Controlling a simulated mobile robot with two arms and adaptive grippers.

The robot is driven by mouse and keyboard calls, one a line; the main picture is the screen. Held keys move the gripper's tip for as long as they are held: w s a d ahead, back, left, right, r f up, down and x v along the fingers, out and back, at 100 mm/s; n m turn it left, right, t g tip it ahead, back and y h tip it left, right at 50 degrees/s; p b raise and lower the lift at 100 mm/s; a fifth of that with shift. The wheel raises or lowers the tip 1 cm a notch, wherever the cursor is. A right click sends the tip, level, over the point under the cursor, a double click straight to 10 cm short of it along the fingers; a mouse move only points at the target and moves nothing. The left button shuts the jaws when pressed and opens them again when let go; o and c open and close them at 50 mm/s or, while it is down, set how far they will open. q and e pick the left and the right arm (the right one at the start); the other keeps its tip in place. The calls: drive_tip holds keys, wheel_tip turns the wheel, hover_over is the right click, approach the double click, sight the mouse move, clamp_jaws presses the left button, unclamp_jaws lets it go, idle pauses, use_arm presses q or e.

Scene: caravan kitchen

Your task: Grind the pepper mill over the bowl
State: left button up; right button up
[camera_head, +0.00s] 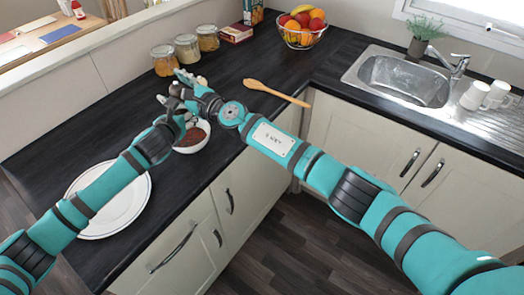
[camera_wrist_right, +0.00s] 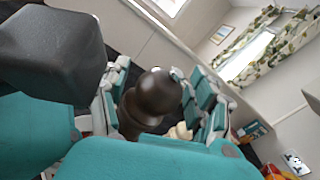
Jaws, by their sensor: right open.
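The pepper mill (camera_wrist_right: 152,98) is dark brown with a rounded knob, and it shows best in the right wrist view. My right gripper (camera_wrist_right: 156,80) is open, with its teal fingers on both sides of the mill's top. In the head view my right gripper (camera_head: 187,82) is above the far side of the bowl. The white bowl (camera_head: 204,145) holds something reddish brown and is partly hidden by my arms. My left gripper (camera_head: 174,112) is beside the bowl, just below the right one. Whether its fingers are closed on the mill is hidden.
A white plate (camera_head: 128,218) lies at the counter's front left. Several jars, including one (camera_head: 164,60), stand along the wall. A wooden spoon (camera_head: 277,93) lies right of my right gripper. A fruit basket (camera_head: 301,37) and sink (camera_head: 403,80) are farther right.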

drive_tip(key=shift+d+f+n+g+y, duration=0.1)
drive_tip(key=shift+f+n+g+y, duration=0.1)
drive_tip(key=shift+n+g+y, duration=0.25)
drive_tip(key=shift+s+d, duration=0.1)
drive_tip(key=v, duration=1.3)
drive_tip(key=w+d+f+m+t+h, duration=0.1)
drive_tip(key=w+d+f+m+h, duration=0.1)
drive_tip(key=d+f+m, duration=0.4)
drive_tip(key=w+d+f+m+t+h, duration=0.1)
drive_tip(key=d+f+m+h, duration=0.4)
drive_tip(key=f+m, duration=0.9)
drive_tip(key=shift+w+d+f+t, duration=0.4)
drive_tip(key=shift+f+t, duration=0.15)
drive_tip(key=shift+f, duration=0.35)
